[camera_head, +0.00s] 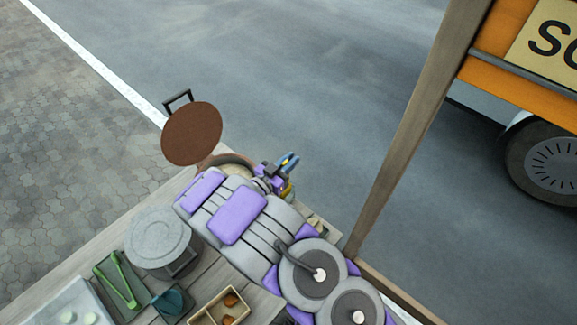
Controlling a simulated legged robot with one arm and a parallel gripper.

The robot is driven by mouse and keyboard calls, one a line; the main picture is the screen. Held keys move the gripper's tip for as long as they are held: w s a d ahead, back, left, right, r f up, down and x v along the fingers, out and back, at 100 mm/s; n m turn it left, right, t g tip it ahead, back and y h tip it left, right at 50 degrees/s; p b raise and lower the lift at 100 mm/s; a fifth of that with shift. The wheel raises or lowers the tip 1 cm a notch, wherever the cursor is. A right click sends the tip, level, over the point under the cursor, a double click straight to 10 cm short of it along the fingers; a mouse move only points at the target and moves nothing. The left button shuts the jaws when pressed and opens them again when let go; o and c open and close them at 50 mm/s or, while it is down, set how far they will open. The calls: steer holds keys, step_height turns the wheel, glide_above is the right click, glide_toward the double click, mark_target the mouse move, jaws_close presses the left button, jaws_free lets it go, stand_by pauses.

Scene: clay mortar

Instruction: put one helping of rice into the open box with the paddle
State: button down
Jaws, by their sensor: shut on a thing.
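A brown pot (208,161) stands at the far end of the wooden counter, its round brown lid (192,134) tipped up beside it. Pale contents, likely rice, show in its opening, partly behind my arm. My gripper (287,168) is just right of the pot, at the counter's far edge, shut on what I take to be the paddle; only small blue and yellow parts show there. A wooden divided box (240,313) stands open at the bottom, with orange-brown pieces in it. I cannot tell whether this is the task's box. My arm covers the counter's middle.
A grey round lidded container (158,234) stands left of my arm. Green tongs (122,279) lie on a dark tray, beside a teal dish (172,300). A pale tray (62,297) with round pieces is at lower left. A wooden post (415,130) rises at right.

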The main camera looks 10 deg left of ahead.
step_height(320, 180, up, 14)
steer(key=p, duration=0.5)
steer(key=shift+r+p, duration=0.2)
steer(key=shift+p, duration=0.2)
stand_by(0.4)
stand_by(0.3)
steer(key=s+a+n+t+y+b, duration=0.2)
steer(key=a+n+y+b, duration=0.9)
steer(key=a, duration=1)
step_height(320, 180, down, 13)
steer(key=m+y+b, duration=0.1)
steer(key=m+y, duration=0.1)
steer(key=shift+s+r+y, duration=0.15)
steer(key=shift+s+y, duration=0.1)
steer(key=shift+y, duration=0.05)
